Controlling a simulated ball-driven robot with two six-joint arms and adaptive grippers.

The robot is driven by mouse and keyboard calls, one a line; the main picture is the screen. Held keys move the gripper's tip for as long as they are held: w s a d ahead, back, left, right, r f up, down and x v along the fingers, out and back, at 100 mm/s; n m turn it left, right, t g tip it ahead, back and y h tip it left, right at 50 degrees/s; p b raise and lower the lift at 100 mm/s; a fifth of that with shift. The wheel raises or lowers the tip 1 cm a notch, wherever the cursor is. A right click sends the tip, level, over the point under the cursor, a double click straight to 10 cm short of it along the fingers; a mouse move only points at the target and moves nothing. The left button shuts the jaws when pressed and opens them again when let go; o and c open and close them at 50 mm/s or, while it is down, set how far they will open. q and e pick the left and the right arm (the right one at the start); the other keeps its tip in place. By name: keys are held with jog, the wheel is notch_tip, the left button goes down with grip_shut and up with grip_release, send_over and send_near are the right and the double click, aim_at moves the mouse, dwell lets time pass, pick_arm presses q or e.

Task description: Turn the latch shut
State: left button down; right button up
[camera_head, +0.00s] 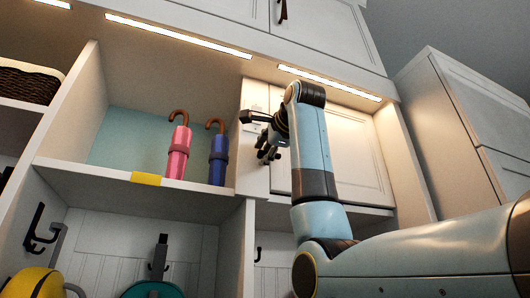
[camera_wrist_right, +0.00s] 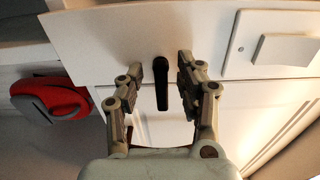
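The latch (camera_wrist_right: 162,84) is a black bar in the right wrist view, standing nearly upright in the picture against a white panel (camera_wrist_right: 110,40). My right gripper (camera_wrist_right: 160,76) is open, with one finger on each side of the latch. Gaps show between the latch and both fingers. In the head view my right gripper (camera_head: 269,143) is in front of the white post left of a closed cupboard door (camera_head: 358,160). The latch cannot be made out there. My left gripper is not in view.
A pink umbrella (camera_head: 178,152) and a blue umbrella (camera_head: 218,160) stand on the shelf (camera_head: 100,180) to the left. A yellow tag (camera_head: 146,179) is on its edge. Black hooks (camera_head: 38,230) and bags hang below. A white plate (camera_wrist_right: 245,50) is right of the latch.

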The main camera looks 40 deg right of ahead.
jog(key=v, duration=1.2)
dwell(0.3)
